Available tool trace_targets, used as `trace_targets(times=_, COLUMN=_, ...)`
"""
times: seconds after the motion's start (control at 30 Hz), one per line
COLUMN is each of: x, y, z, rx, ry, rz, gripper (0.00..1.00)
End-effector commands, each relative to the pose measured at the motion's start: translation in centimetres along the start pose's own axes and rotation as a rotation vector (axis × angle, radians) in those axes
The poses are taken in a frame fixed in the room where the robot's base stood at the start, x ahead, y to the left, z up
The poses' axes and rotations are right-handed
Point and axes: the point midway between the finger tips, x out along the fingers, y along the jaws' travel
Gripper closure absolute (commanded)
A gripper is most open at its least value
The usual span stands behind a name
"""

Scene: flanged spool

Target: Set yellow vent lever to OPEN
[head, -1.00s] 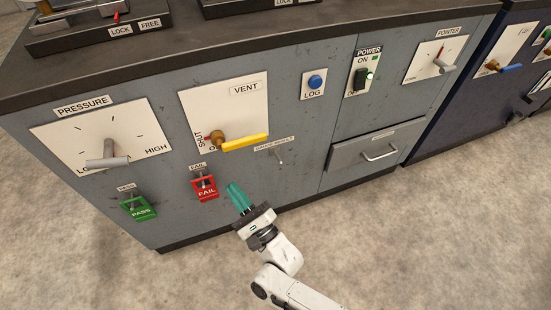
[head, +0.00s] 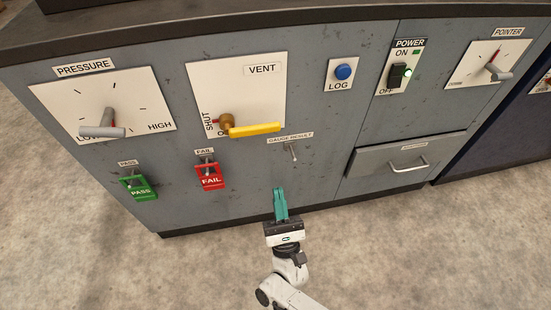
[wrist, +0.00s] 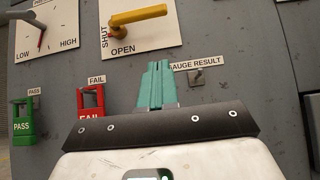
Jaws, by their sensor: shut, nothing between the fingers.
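The yellow vent lever (head: 255,130) sits on a brass pivot (head: 227,121) on the white VENT plate (head: 235,85). Its handle points right, roughly level. SHUT is printed left of the pivot; the OPEN label below is partly covered by the handle in the head view. In the wrist view the lever (wrist: 138,15) also points right, with OPEN (wrist: 122,50) readable beneath it. My gripper (head: 280,190) has teal fingers closed together and empty. It is below and a little right of the lever, apart from it. The fingers (wrist: 157,66) point up toward the panel in the wrist view.
A red FAIL tag (head: 209,178) and green PASS tag (head: 139,188) hang left of my gripper. A drawer handle (head: 408,166) juts out at right. The floor in front is clear.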

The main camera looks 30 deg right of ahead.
Motion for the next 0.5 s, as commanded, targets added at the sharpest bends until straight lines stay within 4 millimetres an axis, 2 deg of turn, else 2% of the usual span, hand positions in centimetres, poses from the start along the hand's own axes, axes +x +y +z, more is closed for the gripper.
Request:
trace_targets(times=0.17, x=2.1, y=0.0, z=0.1, rx=0.000, ry=-0.004, rz=-0.003, gripper=1.00)
trace_targets(times=0.5, x=8.7, y=0.0, z=0.1, rx=-0.001, ry=-0.004, rz=-0.003, gripper=1.00)
